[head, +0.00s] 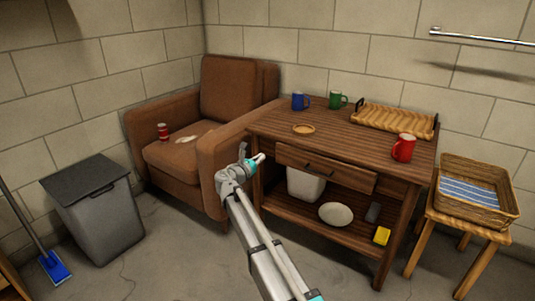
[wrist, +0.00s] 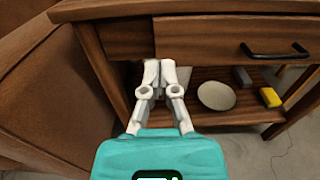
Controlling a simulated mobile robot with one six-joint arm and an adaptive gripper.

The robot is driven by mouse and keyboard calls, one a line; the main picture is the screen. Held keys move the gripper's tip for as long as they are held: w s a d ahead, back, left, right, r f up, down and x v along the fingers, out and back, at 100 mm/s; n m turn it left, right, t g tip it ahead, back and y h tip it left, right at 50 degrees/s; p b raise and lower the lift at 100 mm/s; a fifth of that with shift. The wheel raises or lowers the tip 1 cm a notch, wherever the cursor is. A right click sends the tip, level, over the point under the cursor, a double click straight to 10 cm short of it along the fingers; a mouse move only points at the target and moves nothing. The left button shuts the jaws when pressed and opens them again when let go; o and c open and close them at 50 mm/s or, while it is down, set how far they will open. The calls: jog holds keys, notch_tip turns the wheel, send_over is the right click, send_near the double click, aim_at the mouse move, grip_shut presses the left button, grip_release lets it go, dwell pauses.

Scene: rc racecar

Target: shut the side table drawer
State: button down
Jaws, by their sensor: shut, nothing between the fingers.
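The wooden side table (head: 285,124) stands against the back wall. Its drawer (head: 350,178) has a dark bar handle (head: 318,170) and its front stands a little out from the table frame. In the wrist view the drawer front (wrist: 215,42) fills the top right, with the handle (wrist: 275,52) at the far right. My gripper (head: 260,158) is shut and empty, just left of the drawer front. In the wrist view my gripper (wrist: 160,68) is below the drawer's left end, pointing at the table; I cannot tell whether it touches. The drawer's inside is hidden.
A white bin (head: 305,186) and a bowl (head: 336,214) sit on the lower shelf. A brown armchair (head: 220,150) stands close on the left.

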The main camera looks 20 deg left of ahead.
jog(key=shift+v, duration=1.7)
jog(key=c, duration=1)
grip_release()
jog(key=shift+d, duration=0.3)
jog(key=shift+o, duration=1.4)
jog(key=s+d+f+m+g+h+p, duration=0.1)
jog(key=d+m+g, duration=0.4)
jog(key=d, duration=1.2)
notch_tip(320, 180, down, 2)
jog(key=m+h+p, duration=0.1)
jog(key=m+p, duration=0.1)
jog(key=m, duration=0.1)
jog(key=shift+s+d+m, duration=0.25)
jog(key=shift+m, duration=0.15)
jog(key=s+d+f+m+g+p, duration=0.1)
jog(key=s+d+f+m+g, duration=0.2)
jog(key=d, duration=0.4)
jog(key=s+d+f+m+g+p, duration=0.1)
jog(key=s+d+m+g+p, duration=0.15)
jog(key=d+m, duration=0.35)
jog(key=s+d+m+g+y+p, duration=0.2)
jog(key=s+d+m, duration=0.4)
jog(key=s, duration=0.4)
jog(key=s+d+m+g+y+p, duration=0.2)
jog(key=s+d+m+g+y, duration=0.2)
jog(key=s+d+m, duration=0.3)
jog(key=s+f+m+y, duration=0.1)
jog(key=s, duration=0.2)
jog(key=shift+y, duration=0.4)
